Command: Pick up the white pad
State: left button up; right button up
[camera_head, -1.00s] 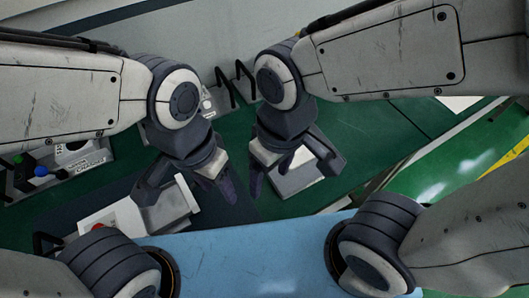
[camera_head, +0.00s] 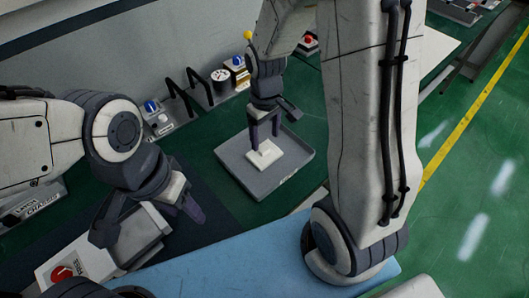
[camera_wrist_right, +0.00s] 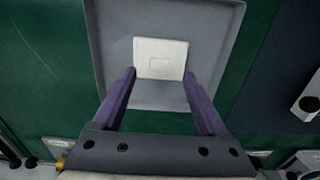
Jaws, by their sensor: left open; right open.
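The white pad (camera_head: 267,154) is a flat, pale square lying in a shallow grey tray (camera_head: 286,188) on the green table. In the right wrist view, the pad (camera_wrist_right: 160,50) lies on the floor of the tray (camera_wrist_right: 108,45), with a faint rectangle marked on it. My right gripper (camera_head: 264,138) is open and points down over the pad. In its wrist view the two purple fingertips (camera_wrist_right: 159,75) are spread near the pad's lower corners; I cannot tell whether they touch it. My left gripper (camera_head: 150,218) is open and apart from the pad, at the left.
A white-and-grey device with a red mark (camera_head: 62,273) lies at the lower left, near my left gripper. Boxes with blue buttons (camera_head: 152,107) and black handles line the back wall. A light blue surface (camera_head: 250,255) spans the front. Green floor is open at the right.

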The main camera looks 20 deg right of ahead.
aim_at(265, 149)
notch_tip(265, 149, down, 5)
jog(key=shift+w+f+p, duration=0.1)
jog(key=shift+w+p, duration=0.05)
jog(key=shift+p, duration=0.25)
grip_shut()
